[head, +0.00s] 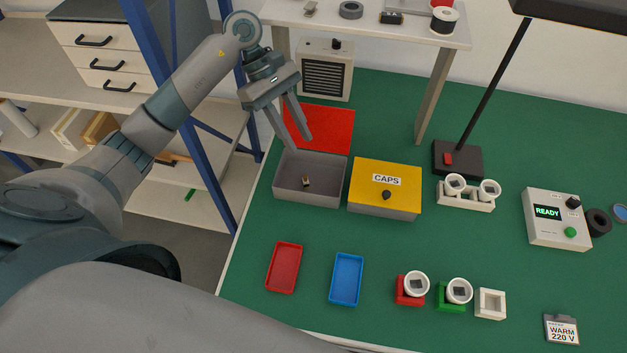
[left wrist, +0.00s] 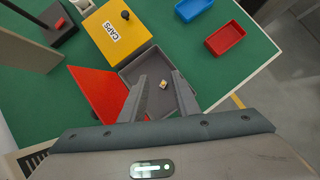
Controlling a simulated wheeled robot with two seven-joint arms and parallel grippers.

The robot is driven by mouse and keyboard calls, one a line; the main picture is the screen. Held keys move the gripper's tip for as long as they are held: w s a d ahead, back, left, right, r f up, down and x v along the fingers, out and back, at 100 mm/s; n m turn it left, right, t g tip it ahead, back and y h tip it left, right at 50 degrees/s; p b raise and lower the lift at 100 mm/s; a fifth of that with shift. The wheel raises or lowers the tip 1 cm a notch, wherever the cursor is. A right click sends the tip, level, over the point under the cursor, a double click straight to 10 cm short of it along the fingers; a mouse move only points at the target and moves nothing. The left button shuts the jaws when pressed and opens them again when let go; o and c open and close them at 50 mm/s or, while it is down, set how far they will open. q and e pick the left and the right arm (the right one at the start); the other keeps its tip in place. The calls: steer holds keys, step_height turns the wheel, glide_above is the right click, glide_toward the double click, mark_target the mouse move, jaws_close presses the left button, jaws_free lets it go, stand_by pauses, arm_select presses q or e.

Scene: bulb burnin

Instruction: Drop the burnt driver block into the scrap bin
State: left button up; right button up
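A grey open-topped box (head: 309,196), which I take for the scrap bin, stands near the left edge of the green table. A small block, pale and dark (head: 306,181), lies on its floor; in the left wrist view the block (left wrist: 163,85) looks white and yellowish. It is too small to tell whether it is burnt. My left gripper (head: 298,142) is above the far side of the box, pointing down. Its fingers (left wrist: 157,80) are apart with nothing held between them. My right gripper is in neither view.
A flat red panel (head: 325,125) lies behind the box. A yellow-lidded CAPS box (head: 370,175) stands close on its right. Red (head: 284,268) and blue (head: 346,280) trays lie in front.

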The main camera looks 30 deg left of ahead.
arm_select(q)
steer(key=shift+b+v, duration=0.65)
steer(key=shift+v, duration=1.45)
